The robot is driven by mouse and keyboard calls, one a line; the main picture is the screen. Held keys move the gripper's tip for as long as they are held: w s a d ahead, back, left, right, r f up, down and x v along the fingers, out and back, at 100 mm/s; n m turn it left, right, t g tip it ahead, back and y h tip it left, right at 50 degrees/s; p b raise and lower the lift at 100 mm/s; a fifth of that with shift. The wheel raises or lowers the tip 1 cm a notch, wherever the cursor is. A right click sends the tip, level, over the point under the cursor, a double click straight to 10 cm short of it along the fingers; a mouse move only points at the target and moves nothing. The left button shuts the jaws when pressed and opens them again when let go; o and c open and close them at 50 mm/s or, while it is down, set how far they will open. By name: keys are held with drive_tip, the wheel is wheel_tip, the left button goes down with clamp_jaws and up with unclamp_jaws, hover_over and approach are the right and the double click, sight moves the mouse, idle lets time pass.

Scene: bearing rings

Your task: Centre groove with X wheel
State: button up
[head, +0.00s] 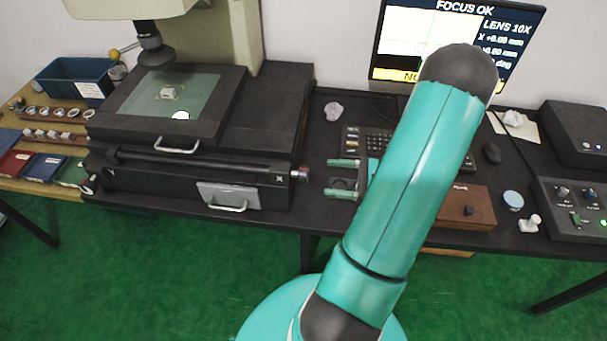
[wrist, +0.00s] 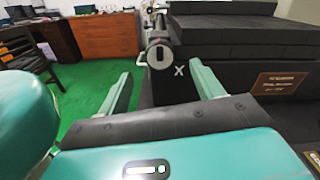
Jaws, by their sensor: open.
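The X wheel (head: 300,174) is a small dark knob with a metallic rim on the right end of the machine's front, beside a white X mark. It also shows in the wrist view (wrist: 160,52), straight ahead between my fingers. My gripper (head: 328,178) is open and empty, a short gap to the right of the wheel, its fingers pointing at it. In the wrist view (wrist: 161,69) the green fingers flank the wheel without visible contact. A small pale part (head: 168,93) sits on the green glass stage (head: 200,98) under the lens. Its groove is too small to make out.
The monitor (head: 440,35) reads FOCUS OK, LENS 10X and X +0.00 mm; my arm hides part of it and of its yellow bar. A keyboard (head: 352,140), mouse (head: 491,152) and brown box (head: 472,208) lie on the bench. A handled drawer (head: 228,195) is left of the wheel.

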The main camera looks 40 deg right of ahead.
sight(306, 175)
drive_tip(key=x, duration=0.8)
drive_tip(key=c, duration=1)
drive_tip(key=shift+n, duration=0.3)
drive_tip(key=shift+n, duration=2.8)
